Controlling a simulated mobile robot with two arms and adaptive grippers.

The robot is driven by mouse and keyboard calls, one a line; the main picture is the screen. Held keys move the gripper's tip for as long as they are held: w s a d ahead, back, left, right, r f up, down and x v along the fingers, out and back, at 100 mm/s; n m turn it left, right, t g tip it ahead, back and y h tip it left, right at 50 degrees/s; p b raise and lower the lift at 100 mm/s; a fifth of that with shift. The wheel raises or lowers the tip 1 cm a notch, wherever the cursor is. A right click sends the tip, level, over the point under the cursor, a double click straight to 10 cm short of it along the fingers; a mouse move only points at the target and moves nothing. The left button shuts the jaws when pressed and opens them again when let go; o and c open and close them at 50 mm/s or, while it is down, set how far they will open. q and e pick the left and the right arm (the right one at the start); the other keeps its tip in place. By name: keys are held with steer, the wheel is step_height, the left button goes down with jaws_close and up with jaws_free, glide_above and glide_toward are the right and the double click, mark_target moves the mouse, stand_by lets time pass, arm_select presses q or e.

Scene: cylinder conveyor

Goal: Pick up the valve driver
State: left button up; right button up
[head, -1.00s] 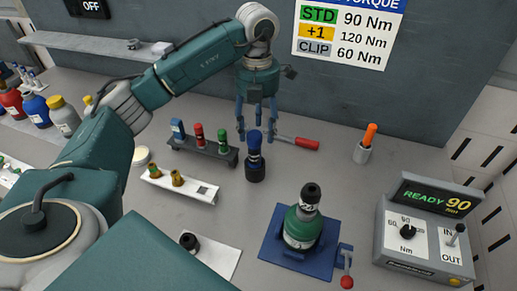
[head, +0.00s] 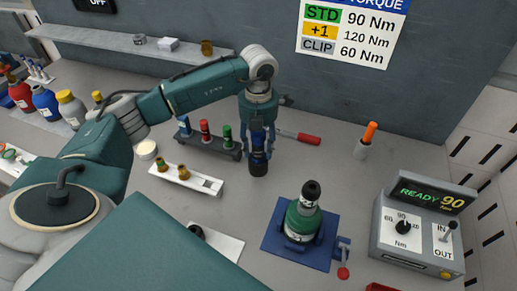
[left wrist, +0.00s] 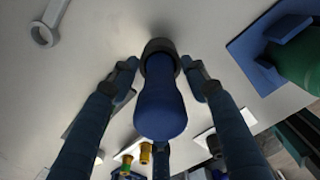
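The valve driver, which I take to be the upright blue-handled tool with a dark lower end (head: 258,165), stands on the bench in the head view. Its blue handle (left wrist: 160,108) and dark collar also show in the left wrist view. My left gripper (head: 260,146) points down over it with its fingers around the handle. In the left wrist view the fingers (left wrist: 159,64) are spread on its sides, with small gaps visible; it looks open. My right gripper is not in view.
A rack of coloured tools (head: 208,143) stands just left of the driver, and a red-handled wrench (head: 298,137) lies behind it. A white tray (head: 205,184) is in front left. A green bottle (head: 303,218) sits on a blue base. A control box (head: 415,235) stands right.

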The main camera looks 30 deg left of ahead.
arm_select(q)
jaws_close()
steer(key=shift+r, duration=0.15)
steer(key=shift+w, duration=0.1)
steer(key=shift+r, duration=0.1)
